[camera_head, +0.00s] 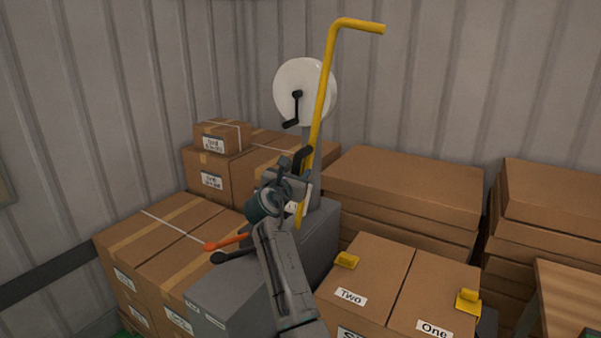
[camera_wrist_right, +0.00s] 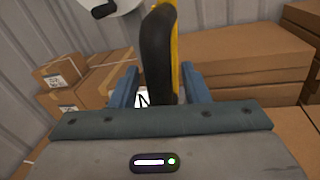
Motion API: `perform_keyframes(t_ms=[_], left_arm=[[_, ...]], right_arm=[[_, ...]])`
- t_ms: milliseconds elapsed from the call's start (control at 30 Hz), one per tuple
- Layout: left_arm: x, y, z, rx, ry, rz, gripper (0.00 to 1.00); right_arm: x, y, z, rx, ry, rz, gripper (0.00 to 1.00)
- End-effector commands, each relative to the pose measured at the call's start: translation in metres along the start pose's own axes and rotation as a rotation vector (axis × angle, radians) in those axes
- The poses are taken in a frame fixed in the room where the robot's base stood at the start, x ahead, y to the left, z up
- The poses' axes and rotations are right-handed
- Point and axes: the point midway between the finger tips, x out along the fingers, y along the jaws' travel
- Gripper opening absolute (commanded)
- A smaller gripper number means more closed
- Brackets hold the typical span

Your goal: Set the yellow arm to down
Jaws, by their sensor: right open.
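The yellow arm (camera_head: 323,95) stands nearly upright on the grey machine (camera_head: 318,240), leaning a little right, its top bent to the right. My right gripper (camera_head: 299,170) is in front of its lower part. In the right wrist view the gripper (camera_wrist_right: 160,92) is open, with a blue finger on each side of a black curved grip (camera_wrist_right: 158,50). The yellow arm (camera_wrist_right: 174,45) shows just behind and beside this grip. The fingers appear apart from it; contact cannot be told. My left gripper is out of view.
A white disc with a black crank (camera_head: 297,95) is behind the yellow arm. An orange lever (camera_head: 228,241) and a black lever (camera_head: 233,255) stick out left. Cardboard boxes (camera_head: 405,190) crowd both sides. Yellow pieces (camera_head: 467,302) lie on the front boxes.

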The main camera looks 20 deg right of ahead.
Motion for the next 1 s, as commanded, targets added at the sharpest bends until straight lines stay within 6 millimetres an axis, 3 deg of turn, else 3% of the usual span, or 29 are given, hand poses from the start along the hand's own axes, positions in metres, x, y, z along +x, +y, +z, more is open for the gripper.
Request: perform_keyframes(t_ms=[267, 400, 500, 767, 1000], left_arm=[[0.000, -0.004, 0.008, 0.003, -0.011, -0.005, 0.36], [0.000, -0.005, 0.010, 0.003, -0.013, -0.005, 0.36], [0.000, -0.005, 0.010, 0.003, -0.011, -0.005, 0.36], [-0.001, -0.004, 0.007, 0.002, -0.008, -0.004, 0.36], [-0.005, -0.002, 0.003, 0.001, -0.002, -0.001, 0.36]], right_arm=[[-0.001, 0.000, 0.001, 0.001, 0.000, 0.000, 0.42], [0.000, 0.000, 0.000, 0.001, 0.000, 0.000, 0.14], [0.000, 0.000, 0.000, 0.001, 0.000, 0.000, 0.00], [-0.001, -0.003, 0.000, 0.014, -0.003, 0.001, 0.00], [-0.006, -0.029, -0.002, 0.111, -0.022, 0.003, 0.00]])
